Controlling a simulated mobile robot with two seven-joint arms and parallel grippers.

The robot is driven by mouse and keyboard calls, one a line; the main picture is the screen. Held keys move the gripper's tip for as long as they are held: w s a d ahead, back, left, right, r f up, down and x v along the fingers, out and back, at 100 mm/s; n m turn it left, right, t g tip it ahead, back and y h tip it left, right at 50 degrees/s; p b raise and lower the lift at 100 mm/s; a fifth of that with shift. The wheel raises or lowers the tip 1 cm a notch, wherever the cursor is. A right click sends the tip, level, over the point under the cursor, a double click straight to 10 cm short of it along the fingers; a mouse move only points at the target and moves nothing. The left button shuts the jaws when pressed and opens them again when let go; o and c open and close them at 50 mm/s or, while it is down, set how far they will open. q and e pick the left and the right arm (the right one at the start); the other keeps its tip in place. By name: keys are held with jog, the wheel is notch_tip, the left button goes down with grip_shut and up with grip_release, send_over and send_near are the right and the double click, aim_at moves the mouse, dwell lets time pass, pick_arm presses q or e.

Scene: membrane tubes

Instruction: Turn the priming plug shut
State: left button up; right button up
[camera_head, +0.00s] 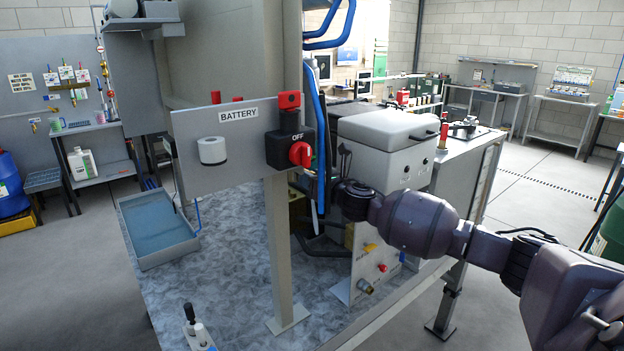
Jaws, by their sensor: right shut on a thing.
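My right arm comes in from the right, and its dark wrist ends beside the blue hoses (321,130). My right gripper (318,187) is partly hidden behind these hoses and the battery panel. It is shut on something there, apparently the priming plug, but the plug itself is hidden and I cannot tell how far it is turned. My left gripper is not in view.
A grey panel marked BATTERY (187,138) with a red rotary switch (300,154) stands on a post left of my gripper. A grey lidded box (385,140) stands behind my wrist. A water tray (158,228) is at left. A lower panel (352,265) carries small coloured knobs.

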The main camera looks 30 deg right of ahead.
jog(key=m, duration=1)
jog(key=shift+m, duration=0.4)
jog(key=m, duration=0.5)
jog(key=shift+r+m, duration=0.1)
jog(key=shift+m, duration=0.2)
jog(key=m, duration=1)
jog(key=shift+m, duration=0.4)
jog(key=m, duration=1)
jog(key=shift+m, duration=2.7)
